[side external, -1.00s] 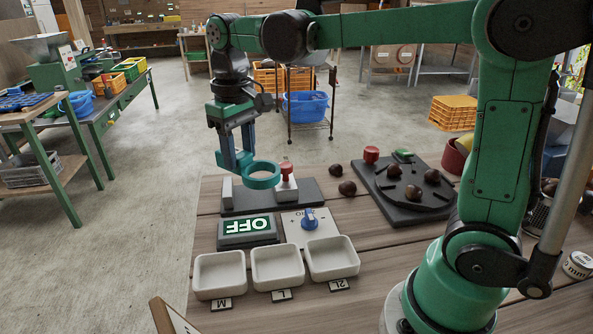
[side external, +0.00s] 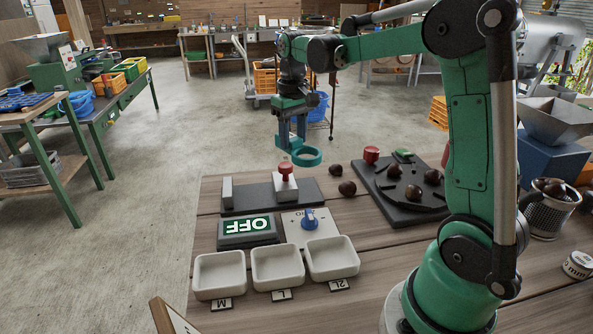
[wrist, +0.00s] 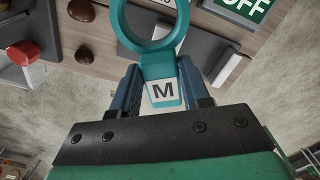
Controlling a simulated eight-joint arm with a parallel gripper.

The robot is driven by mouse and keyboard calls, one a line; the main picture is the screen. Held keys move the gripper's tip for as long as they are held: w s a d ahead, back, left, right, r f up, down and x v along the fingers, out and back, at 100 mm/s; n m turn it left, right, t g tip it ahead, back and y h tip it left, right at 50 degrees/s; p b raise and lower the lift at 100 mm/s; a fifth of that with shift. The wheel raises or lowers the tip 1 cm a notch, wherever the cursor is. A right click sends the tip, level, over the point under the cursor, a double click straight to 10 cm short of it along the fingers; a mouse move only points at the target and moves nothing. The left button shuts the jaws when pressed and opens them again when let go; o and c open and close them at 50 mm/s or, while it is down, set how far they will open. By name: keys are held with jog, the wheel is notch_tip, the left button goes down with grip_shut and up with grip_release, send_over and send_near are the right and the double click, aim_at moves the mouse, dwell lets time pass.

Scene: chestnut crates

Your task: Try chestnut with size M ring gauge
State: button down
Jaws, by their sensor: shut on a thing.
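My gripper (side external: 289,145) is shut on the teal ring gauge (side external: 307,157) and holds it in the air at the back edge of the table. In the wrist view the ring gauge (wrist: 119,32) has a white tag marked M (wrist: 163,92), with the handle between my two jaws (wrist: 161,95). The ring looks empty. Two loose chestnuts, one behind (side external: 335,170) and one in front (side external: 347,188), lie on the table right of the gauge. Several more chestnuts (side external: 413,193) sit on a dark round plate.
Three white trays, labelled M (side external: 219,274), L (side external: 277,266) and 2L (side external: 332,258), stand at the front. Behind them are a sign reading OFF (side external: 247,226), a blue knob (side external: 309,219) and a dark stand with a red-topped post (side external: 285,178).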

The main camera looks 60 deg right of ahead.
jog(key=s+d+f+m, duration=0.3)
jog(key=s+d, duration=0.2)
jog(key=d, duration=0.7)
jog(key=shift+s+f, duration=0.15)
jog(key=shift+f, duration=3.2)
jog(key=shift+f, duration=0.6)
notch_tip(320, 180, up, 7)
